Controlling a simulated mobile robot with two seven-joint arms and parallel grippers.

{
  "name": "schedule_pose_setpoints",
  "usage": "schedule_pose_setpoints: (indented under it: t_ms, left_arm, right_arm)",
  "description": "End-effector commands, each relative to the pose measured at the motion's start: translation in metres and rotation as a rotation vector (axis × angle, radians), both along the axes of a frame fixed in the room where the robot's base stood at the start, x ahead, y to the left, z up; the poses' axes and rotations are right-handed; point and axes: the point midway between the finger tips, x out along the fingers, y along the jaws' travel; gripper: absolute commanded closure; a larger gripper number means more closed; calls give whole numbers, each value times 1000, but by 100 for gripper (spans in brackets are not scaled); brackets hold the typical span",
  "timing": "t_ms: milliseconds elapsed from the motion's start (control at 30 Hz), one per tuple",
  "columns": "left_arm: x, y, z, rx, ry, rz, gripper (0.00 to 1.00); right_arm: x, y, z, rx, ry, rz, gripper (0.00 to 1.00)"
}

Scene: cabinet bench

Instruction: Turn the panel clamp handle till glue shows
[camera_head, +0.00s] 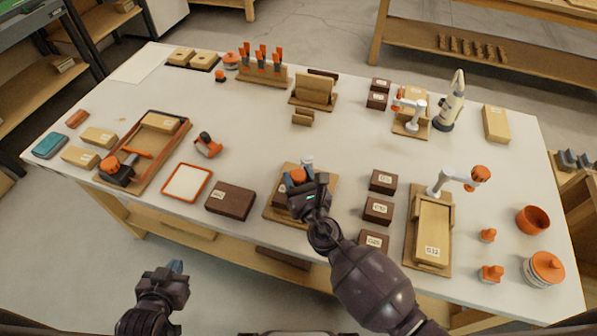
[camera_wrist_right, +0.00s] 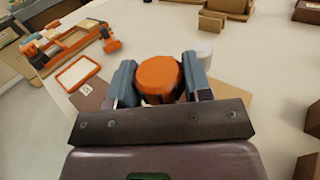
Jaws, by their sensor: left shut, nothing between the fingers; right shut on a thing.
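My right gripper (camera_head: 298,178) is shut on the orange handle (camera_wrist_right: 158,78) of a clamp in the middle front of the bench. In the right wrist view the handle sits between the two blue-grey fingers (camera_wrist_right: 160,82). The clamp's pale metal part (camera_head: 308,161) shows behind the gripper. The clamp stands on a wooden base board (camera_head: 283,212), with a dark block partly visible on it. My gripper and arm hide most of the clamp and the panel joint, and no glue can be made out. My left gripper (camera_head: 174,267) is shut and empty, in front of the bench edge.
A dark block (camera_head: 230,201) lies left of the base board; several dark blocks (camera_head: 378,210) stand right of it. Another clamp with an orange handle (camera_head: 480,175) stands over a labelled panel (camera_head: 433,232). An orange-framed tray (camera_head: 187,182) is at left. The bench middle is mostly clear.

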Motion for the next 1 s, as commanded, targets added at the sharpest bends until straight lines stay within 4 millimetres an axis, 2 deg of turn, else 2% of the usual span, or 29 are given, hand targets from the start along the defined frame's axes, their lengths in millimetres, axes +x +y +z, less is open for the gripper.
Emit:
schedule_pose_setpoints:
  t_ms: [200, 667, 700, 800, 867, 1000]
  left_arm:
    - [-2, 0, 1, 0, 6, 1, 100]
    - [-3, 0, 0, -1, 9, 1, 100]
    - [-3, 0, 0, -1, 9, 1, 100]
    - [-3, 0, 0, -1, 9, 1, 100]
    - [-3, 0, 0, -1, 9, 1, 100]
    - [-3, 0, 0, -1, 8, 3, 100]
  right_arm:
    - [0, 0, 0, 0, 0, -65, 79]
    - [0, 0, 0, -1, -1, -80, 79]
    - [0, 0, 0, -1, -1, -80, 53]
    - [0, 0, 0, -1, -1, -80, 38]
    - [0, 0, 0, -1, -1, -80, 29]
    - [0, 0, 0, -1, -1, -79, 29]
